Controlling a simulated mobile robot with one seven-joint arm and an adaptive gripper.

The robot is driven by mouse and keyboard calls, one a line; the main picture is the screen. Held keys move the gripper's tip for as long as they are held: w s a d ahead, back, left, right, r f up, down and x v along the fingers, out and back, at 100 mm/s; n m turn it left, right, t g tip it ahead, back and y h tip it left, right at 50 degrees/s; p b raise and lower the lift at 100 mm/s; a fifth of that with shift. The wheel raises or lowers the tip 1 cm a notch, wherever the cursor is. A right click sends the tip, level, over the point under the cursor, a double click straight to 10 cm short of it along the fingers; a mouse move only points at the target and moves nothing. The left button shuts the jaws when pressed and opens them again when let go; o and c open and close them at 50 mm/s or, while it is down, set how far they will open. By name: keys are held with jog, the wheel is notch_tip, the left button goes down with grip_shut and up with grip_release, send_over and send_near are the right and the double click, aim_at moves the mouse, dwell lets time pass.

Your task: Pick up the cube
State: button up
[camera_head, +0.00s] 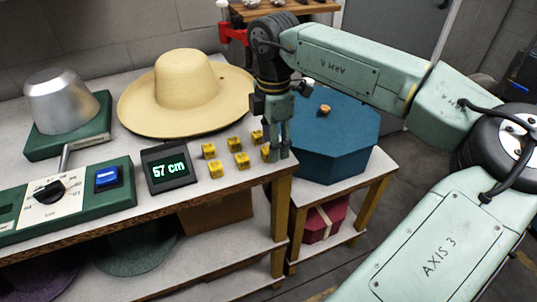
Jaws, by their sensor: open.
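Several small yellow cubes with dark marks stand in two rows on the table's right part. The front row has a left cube (215,169), a middle cube (242,160) and a right cube (266,153). The back row has a left cube (208,151), a middle cube (233,144) and a right cube (256,137). My gripper (279,154) points down at the table's right edge, open. Its fingers are low, beside the front right cube, and partly cover it. I cannot tell whether they touch it or whether it lies between them.
A straw hat (188,80) lies behind the cubes. Left of them are a 57 cm display (169,170), a control panel (65,196) and a metal hat block (62,97). A blue octagonal box (335,150) with a small knob stands close right of my gripper.

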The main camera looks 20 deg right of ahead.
jog(key=shift+d+f, duration=0.1)
jog(key=shift+f, duration=0.85)
jog(key=shift+r, duration=0.1)
jog(key=shift+c, duration=0.2)
jog(key=c, duration=0.8)
